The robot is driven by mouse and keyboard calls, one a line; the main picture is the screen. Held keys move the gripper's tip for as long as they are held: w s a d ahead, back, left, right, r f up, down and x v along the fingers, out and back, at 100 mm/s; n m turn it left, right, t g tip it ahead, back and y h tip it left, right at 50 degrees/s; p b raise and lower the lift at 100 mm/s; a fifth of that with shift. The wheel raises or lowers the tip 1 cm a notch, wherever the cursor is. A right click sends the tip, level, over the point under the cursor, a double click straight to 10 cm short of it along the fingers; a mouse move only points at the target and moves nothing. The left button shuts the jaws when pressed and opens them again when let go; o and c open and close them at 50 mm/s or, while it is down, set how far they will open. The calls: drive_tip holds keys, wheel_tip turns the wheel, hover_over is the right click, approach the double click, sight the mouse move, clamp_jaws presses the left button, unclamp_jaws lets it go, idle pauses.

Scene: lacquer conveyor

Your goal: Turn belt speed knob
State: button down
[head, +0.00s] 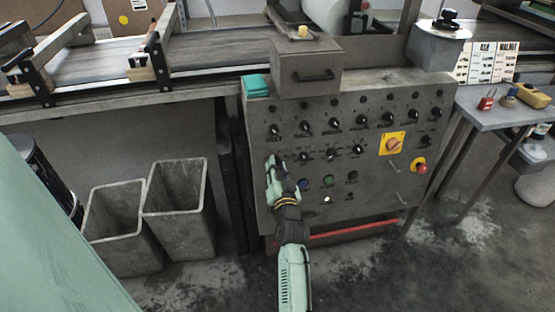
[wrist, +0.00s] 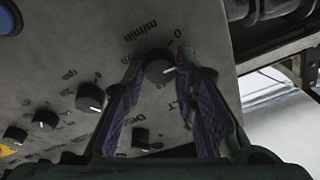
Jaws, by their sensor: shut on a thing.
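The belt speed knob (wrist: 160,68) is a dark round knob with a pale pointer mark. It sits between my two fingertips in the wrist view, beside a "m/min" scale with a 0. My gripper (wrist: 158,72) is shut on this knob, one purple-padded finger on each side. In the head view my gripper (head: 271,162) is at the left side of the grey control panel (head: 260,215), and it hides the knob there.
Several other dark knobs (wrist: 90,97) lie near my fingers, one (wrist: 140,138) between them and my palm. A yellow-plated switch (head: 393,145) and a red button (head: 419,166) are on the panel's right. Two grey bins (head: 180,215) stand at left.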

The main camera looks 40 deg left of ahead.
drive_tip(key=m+p, duration=0.2)
drive_tip(key=p, duration=0.1)
drive_tip(key=shift+r+m+t+h, duration=0.15)
drive_tip(key=shift+m+t+h, duration=0.15)
drive_tip(key=shift+m+h, duration=0.1)
drive_tip(key=shift+p, duration=0.35)
drive_tip(key=c, duration=1.3)
unclamp_jaws()
drive_tip(key=v, duration=1.2)
